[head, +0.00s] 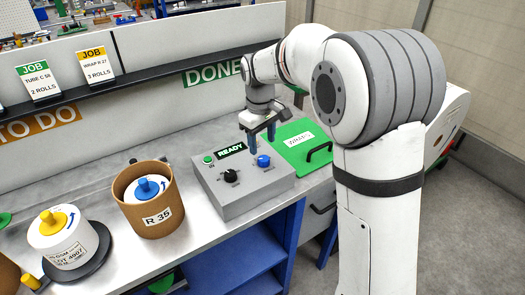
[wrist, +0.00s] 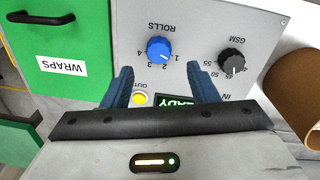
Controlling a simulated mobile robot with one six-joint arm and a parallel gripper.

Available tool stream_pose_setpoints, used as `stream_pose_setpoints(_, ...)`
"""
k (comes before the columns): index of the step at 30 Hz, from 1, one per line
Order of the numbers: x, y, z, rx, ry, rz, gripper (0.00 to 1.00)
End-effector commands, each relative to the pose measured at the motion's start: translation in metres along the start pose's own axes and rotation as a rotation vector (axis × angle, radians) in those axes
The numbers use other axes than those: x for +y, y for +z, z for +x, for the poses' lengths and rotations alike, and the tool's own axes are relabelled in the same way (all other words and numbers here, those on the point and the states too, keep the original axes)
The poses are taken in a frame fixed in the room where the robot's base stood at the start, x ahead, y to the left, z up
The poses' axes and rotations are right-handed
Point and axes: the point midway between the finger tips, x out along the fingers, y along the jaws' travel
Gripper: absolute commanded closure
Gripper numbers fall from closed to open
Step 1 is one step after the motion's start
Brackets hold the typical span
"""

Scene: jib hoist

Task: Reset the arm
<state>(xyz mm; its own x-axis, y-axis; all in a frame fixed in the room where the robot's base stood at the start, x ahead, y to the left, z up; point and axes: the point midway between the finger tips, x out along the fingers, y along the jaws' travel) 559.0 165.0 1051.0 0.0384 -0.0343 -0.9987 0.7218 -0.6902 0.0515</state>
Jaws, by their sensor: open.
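My gripper (head: 262,133) is above the grey control box (head: 247,190) on the bench, pointing down. Its two blue fingers stand apart with nothing between them; they also show in the wrist view (wrist: 122,88). The box carries a blue ROLLS knob (head: 263,161), a black GSM knob (head: 230,175) and a READY display (head: 231,150). In the wrist view the blue knob (wrist: 159,48) lies just beyond the fingertips, apart from them as far as I can tell. A yellow OUT light (wrist: 138,99) lies between the fingers in that view.
A green WRAPS lid (head: 290,143) with a black handle lies right of the box. A brown R 35 tub (head: 150,212) and a white roll with a yellow knob (head: 62,240) stand to the left. A shelf with job cards (head: 98,65) runs behind. Bare bench shows between tub and box.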

Motion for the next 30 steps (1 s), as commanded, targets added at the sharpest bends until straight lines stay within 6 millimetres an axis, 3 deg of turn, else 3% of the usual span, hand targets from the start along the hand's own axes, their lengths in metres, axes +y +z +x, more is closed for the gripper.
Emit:
stream_pose_setpoints(6, -0.001, 0.000, -0.018, 0.000, 0.000, 0.000, 0.47)
stream_pose_setpoints(17, 0.000, 0.004, -0.020, 0.002, 0.001, 0.009, 0.47)
stream_pose_setpoints(20, 0.002, 0.023, -0.028, 0.016, 0.005, 0.055, 0.47)
stream_pose_setpoints(23, 0.003, 0.059, -0.040, 0.038, 0.012, 0.142, 0.47)
stream_pose_setpoints(30, -0.012, 0.164, -0.055, 0.106, 0.030, 0.410, 0.47)
